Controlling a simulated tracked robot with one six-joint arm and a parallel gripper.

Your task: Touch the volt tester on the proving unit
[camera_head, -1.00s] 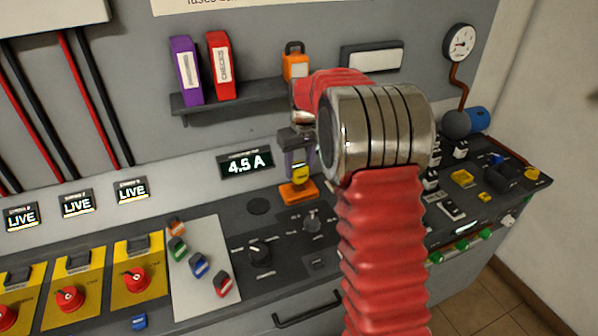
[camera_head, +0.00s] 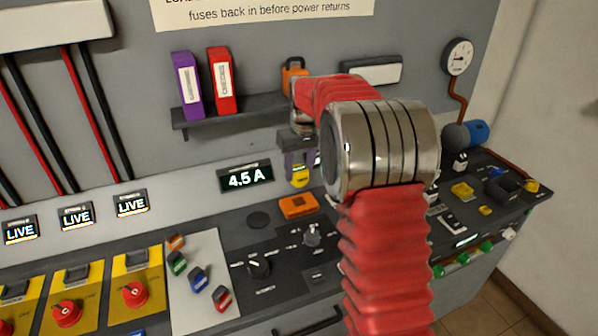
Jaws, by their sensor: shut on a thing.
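My gripper (camera_head: 298,168) is shut on the volt tester (camera_head: 299,179), which shows as a small yellow and dark piece between the fingers. Part of the tester is hidden by the fingers and my arm. The orange block on the bench below (camera_head: 298,206) appears to be the proving unit. In the picture the tester's lower end is a little above the block, with a gap between them.
A shelf (camera_head: 230,113) with a purple and a red binder and an orange padlock (camera_head: 294,80) is behind. A black knob (camera_head: 312,236) stands in front of the block. Coloured fuses (camera_head: 198,278) lie on a pale mat to the left. My arm hides part of the bench.

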